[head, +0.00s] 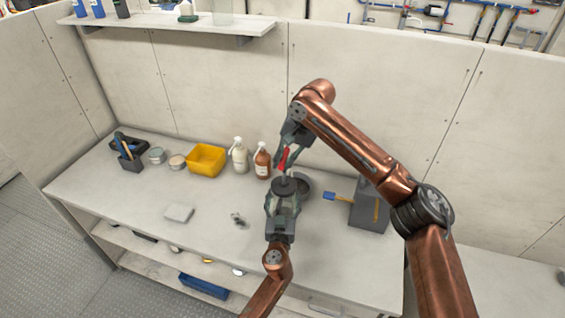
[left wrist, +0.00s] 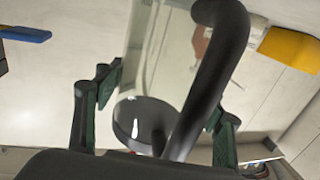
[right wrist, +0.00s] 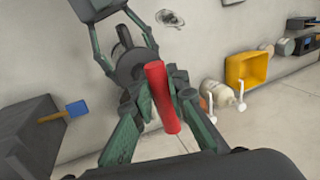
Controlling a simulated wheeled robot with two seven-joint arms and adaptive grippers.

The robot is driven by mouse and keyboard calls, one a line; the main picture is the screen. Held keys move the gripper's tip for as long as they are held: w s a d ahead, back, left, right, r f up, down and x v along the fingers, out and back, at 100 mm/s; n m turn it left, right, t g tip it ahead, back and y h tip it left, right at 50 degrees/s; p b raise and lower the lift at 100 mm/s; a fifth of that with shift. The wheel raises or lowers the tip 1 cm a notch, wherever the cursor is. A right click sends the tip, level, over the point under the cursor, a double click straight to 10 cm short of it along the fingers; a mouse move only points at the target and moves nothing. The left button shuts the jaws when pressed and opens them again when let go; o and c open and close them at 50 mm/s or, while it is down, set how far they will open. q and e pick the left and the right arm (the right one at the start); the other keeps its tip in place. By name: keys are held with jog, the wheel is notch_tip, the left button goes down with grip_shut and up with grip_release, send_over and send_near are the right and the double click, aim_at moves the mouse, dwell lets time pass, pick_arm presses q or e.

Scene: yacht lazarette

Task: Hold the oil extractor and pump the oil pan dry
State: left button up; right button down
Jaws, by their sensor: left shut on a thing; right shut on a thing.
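The oil extractor stands on the bench, mostly hidden by my grippers. Its red pump handle (head: 283,158) shows in the head view and in the right wrist view (right wrist: 163,97). My right gripper (head: 287,150) is shut on this handle. My left gripper (head: 283,192) is shut around the extractor's clear body (left wrist: 150,60), below the handle. A thick black curved tube (left wrist: 215,75) crosses in front of the body. A dark round thing, apparently the oil pan (head: 302,185), sits just behind my left gripper. Its oil level cannot be seen.
A dark grey box (head: 368,210) and a blue-tipped brush (head: 330,196) are at right. Bottles (head: 262,162), a yellow bin (head: 206,160), tins (head: 157,155) and a tool caddy (head: 128,155) line the back left. A white block (head: 179,212) lies in front. The bench's front left is mostly clear.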

jog(key=shift+f, duration=3.05)
jog(key=shift+r, duration=3.25)
jog(key=shift+f, duration=0.2)
